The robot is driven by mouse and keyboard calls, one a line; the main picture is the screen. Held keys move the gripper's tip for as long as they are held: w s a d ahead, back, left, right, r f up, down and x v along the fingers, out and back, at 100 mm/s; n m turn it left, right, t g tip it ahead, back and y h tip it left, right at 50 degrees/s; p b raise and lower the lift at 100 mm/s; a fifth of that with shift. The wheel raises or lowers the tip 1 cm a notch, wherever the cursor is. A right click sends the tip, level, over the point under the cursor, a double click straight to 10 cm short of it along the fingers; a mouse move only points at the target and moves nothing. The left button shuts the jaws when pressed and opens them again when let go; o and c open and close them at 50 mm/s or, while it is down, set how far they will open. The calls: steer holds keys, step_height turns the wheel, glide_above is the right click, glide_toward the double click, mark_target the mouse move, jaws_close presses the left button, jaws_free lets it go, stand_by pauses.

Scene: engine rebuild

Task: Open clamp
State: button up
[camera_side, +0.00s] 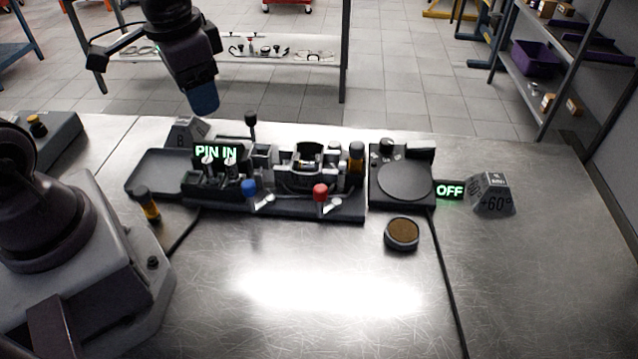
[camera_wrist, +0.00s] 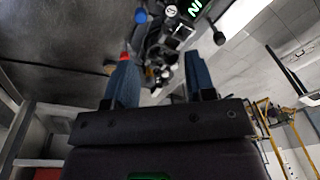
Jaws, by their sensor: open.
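The black fixture (camera_side: 290,208) lies on the metal bench and carries clamp parts. It has a blue-knobbed lever (camera_side: 249,188), a red-knobbed lever (camera_side: 320,192) and a black-knobbed upright lever (camera_side: 251,120). A dark ring-shaped holder (camera_side: 305,162) sits near its middle. I cannot tell which part is the clamp to open. My gripper (camera_side: 205,106) hangs above and behind the fixture's left end, apart from it. In the wrist view my gripper (camera_wrist: 160,75) has its two blue fingers spread with nothing held between them; the fixture shows beyond them, partly hidden by the left finger.
A green "PIN IN" sign (camera_side: 215,152) stands at the fixture's left. A black device with a round plate (camera_side: 404,181) stands at right beside an "OFF" sign (camera_side: 450,190) and a "-60°" block (camera_side: 493,195). A brown-topped puck (camera_side: 401,233) lies in front. The front bench is mostly clear.

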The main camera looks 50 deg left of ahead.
steer(key=w+d+f+m+h, duration=0.3)
steer(key=w+d+f+m, duration=0.1)
steer(key=w+f+m, duration=0.15)
steer(key=m+t+h, duration=0.1)
steer(key=m, duration=0.4)
glide_toward(320, 188)
steer(key=x, duration=0.9)
steer(key=shift+f, duration=0.2)
steer(key=c, duration=0.9)
